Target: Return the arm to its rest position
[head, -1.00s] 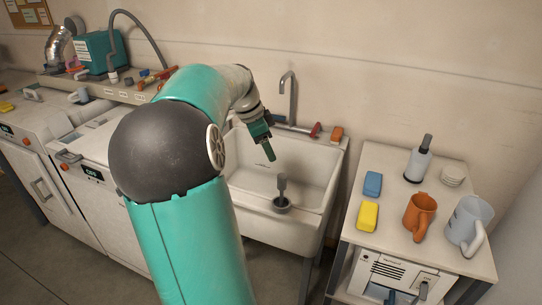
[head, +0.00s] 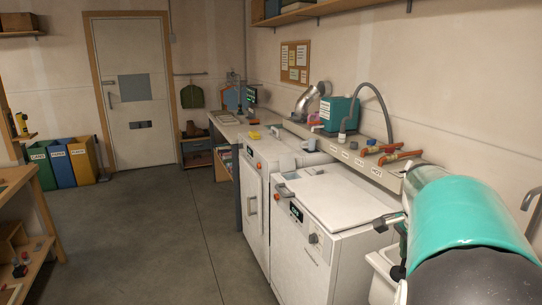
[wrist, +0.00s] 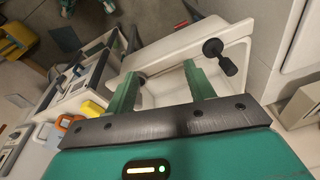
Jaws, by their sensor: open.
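My arm fills the lower right of the head view, bent, with a teal link and a dark joint. My gripper (wrist: 161,70) shows in the wrist view with its two green fingers apart and nothing between them. It is over the white sink (wrist: 243,34), whose rim and basin lie beyond the fingers. A dark plunger-like object (wrist: 222,57) is at the sink, to the right of the fingers. In the head view the gripper is mostly hidden by the arm.
The white washer (head: 322,225) stands close left of my arm, below a ledge with red-handled valves (head: 398,156). A yellow block (wrist: 92,108) and an orange mug (wrist: 70,122) lie left in the wrist view. Open floor (head: 150,240) spreads left, toward the door (head: 135,100).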

